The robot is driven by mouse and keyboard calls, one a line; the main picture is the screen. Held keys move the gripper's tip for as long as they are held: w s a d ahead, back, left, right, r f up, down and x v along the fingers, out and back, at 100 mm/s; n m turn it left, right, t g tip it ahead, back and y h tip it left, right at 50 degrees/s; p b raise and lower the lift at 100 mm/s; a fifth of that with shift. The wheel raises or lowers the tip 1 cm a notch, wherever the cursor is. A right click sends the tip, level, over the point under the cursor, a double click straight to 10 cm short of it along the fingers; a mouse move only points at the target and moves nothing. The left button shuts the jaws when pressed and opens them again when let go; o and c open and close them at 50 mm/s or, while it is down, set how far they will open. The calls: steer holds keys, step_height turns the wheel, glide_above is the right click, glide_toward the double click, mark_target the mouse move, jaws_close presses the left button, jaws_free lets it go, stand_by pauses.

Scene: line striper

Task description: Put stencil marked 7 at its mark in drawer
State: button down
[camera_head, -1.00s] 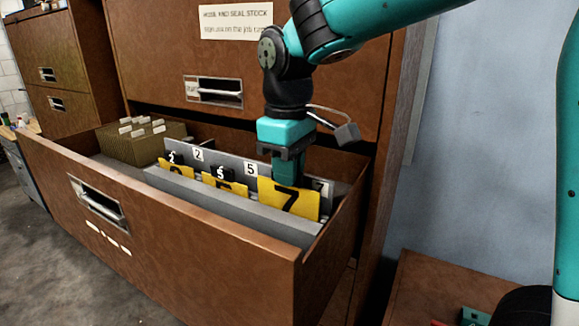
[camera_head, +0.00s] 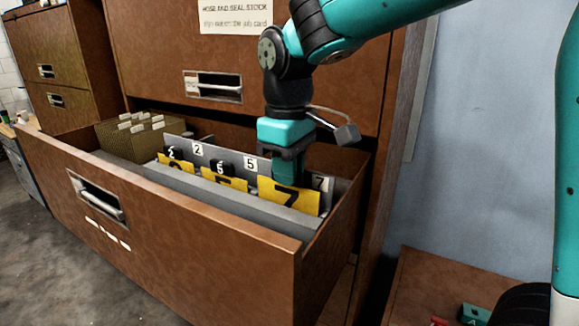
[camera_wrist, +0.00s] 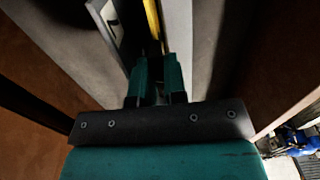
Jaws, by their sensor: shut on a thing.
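The yellow stencil marked 7 (camera_head: 291,198) stands in the right part of the open drawer (camera_head: 200,222); its lower part is hidden behind a grey rail (camera_head: 240,206). My gripper (camera_head: 287,180) is shut on its upper edge from above. In the wrist view my gripper (camera_wrist: 157,72) has its fingers together at the stencil's thin yellow edge (camera_wrist: 152,18). The white mark 7 (camera_head: 319,182) is on the grey divider just behind the stencil, partly covered; it also shows in the wrist view (camera_wrist: 112,18). I cannot tell whether the stencil touches the slot's floor.
Two other yellow stencils, one marked 5 (camera_head: 225,181) and one probably 2 (camera_head: 176,165), stand to the left before white marks 2 (camera_head: 197,150) and 5 (camera_head: 250,163). Hanging folders (camera_head: 140,138) fill the drawer's far left. The drawer's right wall (camera_head: 343,205) is close to my gripper.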

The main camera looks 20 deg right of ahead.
steer(key=shift+f+b, duration=0.6)
steer(key=shift+f, duration=0.4)
steer(key=c, duration=1.1)
jaws_free()
steer(key=o, duration=0.3)
steer(key=shift+r, duration=0.1)
step_height(320, 180, up, 7)
steer(key=p, duration=0.6)
steer(key=shift+p, duration=0.3)
steer(key=shift+s, duration=0.1)
